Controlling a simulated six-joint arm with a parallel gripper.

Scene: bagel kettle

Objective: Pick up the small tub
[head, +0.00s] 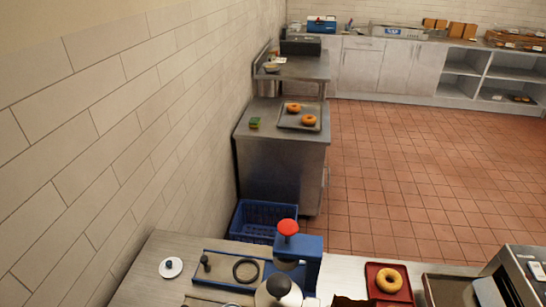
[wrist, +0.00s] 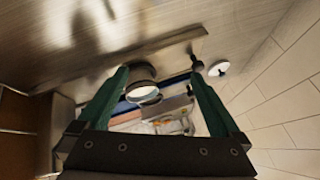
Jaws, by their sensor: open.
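In the wrist view my gripper (wrist: 158,74) is open, with its two green fingers spread apart. A small round container with a dark rim and a pale round face (wrist: 142,90) shows between the fingers, nearer the left one. It may be the small tub, but I cannot tell for sure. I cannot tell whether a finger touches it. No gripper can be made out in the head view, and I cannot pick out a clear small tub there.
A blue-edged tray (head: 222,266) holds a dark ring (head: 245,270). Beside it stand a blue device with a red knob (head: 288,227) and a grey domed thing (head: 279,290). A white disc (head: 171,267) lies left. A red tray (head: 373,292) holds a bagel (head: 389,279).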

